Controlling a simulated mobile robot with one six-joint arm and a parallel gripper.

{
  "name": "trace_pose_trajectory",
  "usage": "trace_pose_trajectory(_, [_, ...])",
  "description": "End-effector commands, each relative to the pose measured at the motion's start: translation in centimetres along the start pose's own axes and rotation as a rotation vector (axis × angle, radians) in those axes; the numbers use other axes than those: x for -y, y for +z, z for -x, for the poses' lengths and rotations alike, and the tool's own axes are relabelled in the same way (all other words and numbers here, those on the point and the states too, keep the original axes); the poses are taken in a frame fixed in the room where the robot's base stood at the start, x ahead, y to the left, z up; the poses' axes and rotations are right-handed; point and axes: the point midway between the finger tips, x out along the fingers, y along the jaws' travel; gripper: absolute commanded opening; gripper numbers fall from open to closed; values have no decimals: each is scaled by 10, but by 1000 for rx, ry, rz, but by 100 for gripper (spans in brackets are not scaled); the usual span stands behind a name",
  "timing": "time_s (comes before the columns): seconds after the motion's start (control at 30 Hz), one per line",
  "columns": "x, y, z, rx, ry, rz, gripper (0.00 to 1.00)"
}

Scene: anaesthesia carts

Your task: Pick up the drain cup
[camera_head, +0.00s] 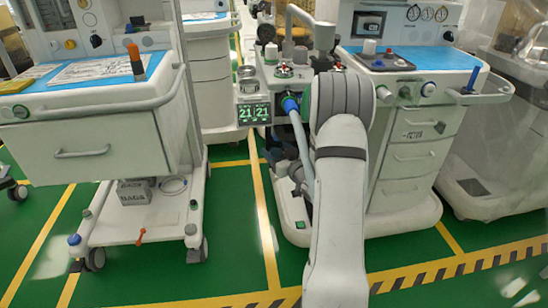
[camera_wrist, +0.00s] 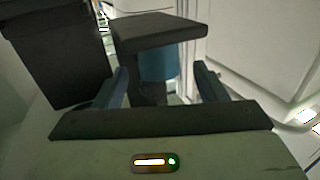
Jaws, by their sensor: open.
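In the wrist view, a blue, rounded cup-like part (camera_wrist: 158,66) sits under a dark flat-topped block (camera_wrist: 165,30); it looks like the drain cup, but most of its lower part is hidden or dark. My gripper (camera_wrist: 161,72) is open, with one finger on each side of this blue part. I see a gap at the right finger; I cannot tell whether the left finger touches. In the head view my gripper and the cup are hidden behind my arm, which reaches to the middle cart (camera_head: 290,195).
A dark box-shaped part (camera_wrist: 60,50) stands close left of my gripper, and a pale panel (camera_wrist: 265,45) is at right. In the head view, a left cart (camera_head: 95,125) and a right cart with drawers (camera_head: 415,160) flank my arm.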

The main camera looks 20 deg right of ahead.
Motion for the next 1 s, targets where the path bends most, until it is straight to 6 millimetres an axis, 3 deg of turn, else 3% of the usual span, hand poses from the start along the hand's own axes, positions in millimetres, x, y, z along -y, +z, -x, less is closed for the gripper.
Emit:
trace_pose_trajectory(0.1, [1,1,-11,0,-1,-1,65])
trace_pose_trajectory(0.37, [1,0,-13,1,-1,-2,64])
trace_pose_trajectory(0.9, [2,0,-13,2,-2,-2,20])
trace_pose_trajectory(1.0, [2,0,-13,2,-3,-2,18])
